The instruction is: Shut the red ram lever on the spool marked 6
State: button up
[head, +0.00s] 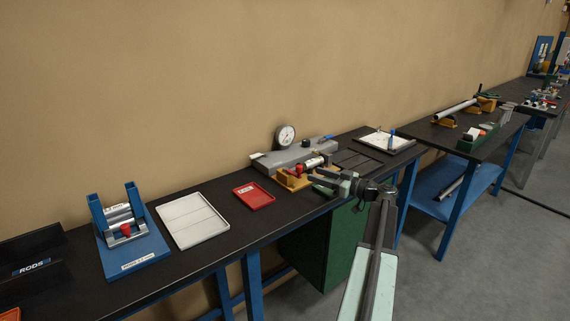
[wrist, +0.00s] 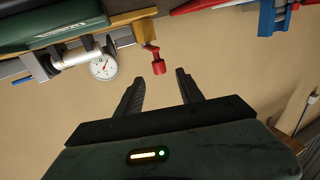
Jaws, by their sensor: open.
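A silver spool (head: 314,162) with red at its end sits on a yellow-orange block (head: 292,182) on the bench. The red lever (head: 299,169) stands at its near side; no number is readable on the spool. In the wrist view, which looks upside down, the red lever (wrist: 158,66) sticks out from the yellow block (wrist: 132,20) beside the silver spool (wrist: 76,56). My gripper (head: 320,184) is open and empty, just right of the block. In the wrist view, the lever's knob is just beyond the fingertips of my gripper (wrist: 160,82), apart from them.
A dial gauge (head: 286,136) and grey fixture (head: 296,155) stand behind the block. A red tray (head: 254,196), white tray (head: 191,220) and blue spool stand (head: 131,246) lie left along the bench. A white plate (head: 384,141) with a blue peg is to the right.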

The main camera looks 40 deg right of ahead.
aim_at(299, 173)
jog(key=x, duration=0.8)
jog(key=shift+w, duration=0.3)
grip_shut()
dwell(1.2)
